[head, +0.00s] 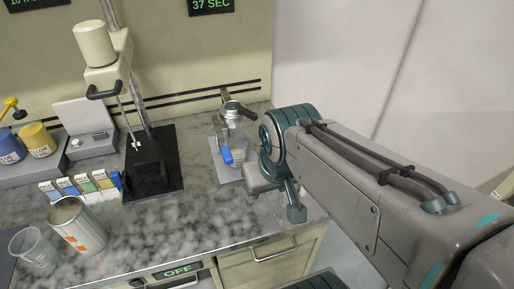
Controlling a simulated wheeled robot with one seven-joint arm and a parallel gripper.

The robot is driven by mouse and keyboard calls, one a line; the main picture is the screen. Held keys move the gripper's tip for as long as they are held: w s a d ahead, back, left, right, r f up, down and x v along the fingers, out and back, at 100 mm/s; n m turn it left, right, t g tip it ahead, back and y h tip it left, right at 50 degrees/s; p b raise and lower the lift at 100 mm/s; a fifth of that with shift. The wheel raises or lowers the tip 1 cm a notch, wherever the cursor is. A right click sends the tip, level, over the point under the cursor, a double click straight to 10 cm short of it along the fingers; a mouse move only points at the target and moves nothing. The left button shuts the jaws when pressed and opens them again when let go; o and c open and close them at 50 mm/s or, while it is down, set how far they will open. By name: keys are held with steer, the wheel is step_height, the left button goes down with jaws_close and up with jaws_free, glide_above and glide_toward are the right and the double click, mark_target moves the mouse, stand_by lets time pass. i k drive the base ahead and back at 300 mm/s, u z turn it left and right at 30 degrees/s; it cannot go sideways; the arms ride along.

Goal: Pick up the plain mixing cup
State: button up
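A clear, unmarked cup (35,249) stands upright at the front left of the marble counter; it looks like the plain mixing cup. A white cup with orange squares (80,228) stands just right of it. My gripper (292,203) is at the right end of the counter, far to the right of both cups. My arm reaches in from the lower right. Only part of the gripper shows, with a teal finger pointing down, and its opening cannot be made out. Nothing is visibly held.
A stand mixer (165,150) on a black base rises behind the cups. Color strips (82,184) and blue and yellow jars (37,140) are at left. A glass vessel with a blue part (232,150) stands close left of my gripper. The middle front counter is clear.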

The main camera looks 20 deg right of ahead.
mark_target(238, 146)
steer(key=z, duration=1.75)
steer(key=k, duration=1.2)
steer(key=u, duration=1.35)
steer(key=i, duration=0.5)
